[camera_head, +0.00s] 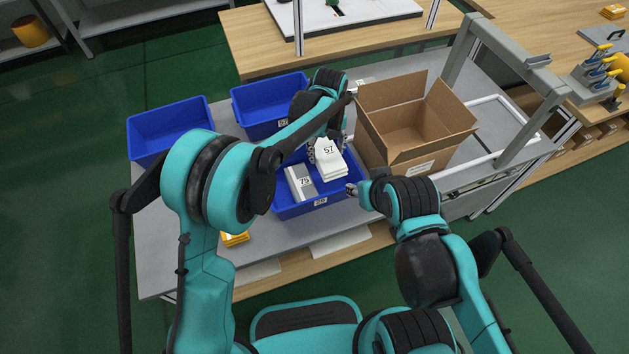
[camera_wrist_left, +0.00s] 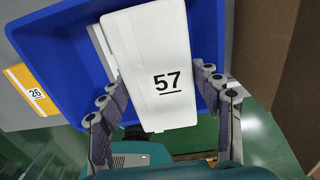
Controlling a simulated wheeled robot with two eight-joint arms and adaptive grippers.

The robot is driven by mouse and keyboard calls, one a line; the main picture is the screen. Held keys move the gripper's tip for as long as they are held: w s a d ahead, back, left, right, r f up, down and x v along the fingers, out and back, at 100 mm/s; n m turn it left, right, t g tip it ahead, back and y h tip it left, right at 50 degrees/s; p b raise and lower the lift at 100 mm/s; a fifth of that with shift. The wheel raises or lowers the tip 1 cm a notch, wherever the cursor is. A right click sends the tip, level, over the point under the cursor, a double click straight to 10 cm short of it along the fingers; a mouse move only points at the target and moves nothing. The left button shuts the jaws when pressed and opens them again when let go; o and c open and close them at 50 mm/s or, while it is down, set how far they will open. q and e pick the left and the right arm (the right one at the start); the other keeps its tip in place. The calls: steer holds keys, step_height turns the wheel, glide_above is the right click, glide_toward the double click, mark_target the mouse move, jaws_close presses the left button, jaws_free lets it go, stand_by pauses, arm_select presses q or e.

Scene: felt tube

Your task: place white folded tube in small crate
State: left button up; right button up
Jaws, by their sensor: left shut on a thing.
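The white folded tube (camera_head: 331,160), marked 57, is held over the front blue crate (camera_head: 322,207), which is marked 28. It fills the middle of the left wrist view (camera_wrist_left: 150,45). My left gripper (camera_head: 326,146) is shut on it, with one finger along each side. Whether the tube touches the crate or its contents I cannot tell. My right gripper (camera_head: 354,190) is at the right wall of the front crate. Its fingers are too small to tell open from shut.
A grey item (camera_head: 299,182) marked 79 lies in the front crate. Blue crates stand at the left (camera_head: 165,129) and behind (camera_head: 262,106). An open cardboard box (camera_head: 414,124) stands close on the right. A yellow-orange item (camera_head: 234,239) lies on the table.

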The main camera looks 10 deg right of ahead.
arm_select(q)
step_height(320, 180, down, 9)
steer(key=b, duration=0.3)
steer(key=shift+f, duration=0.15)
steer(key=shift+f+b, duration=0.35)
steer(key=shift+b, duration=0.1)
steer(key=shift+s+f, duration=0.1)
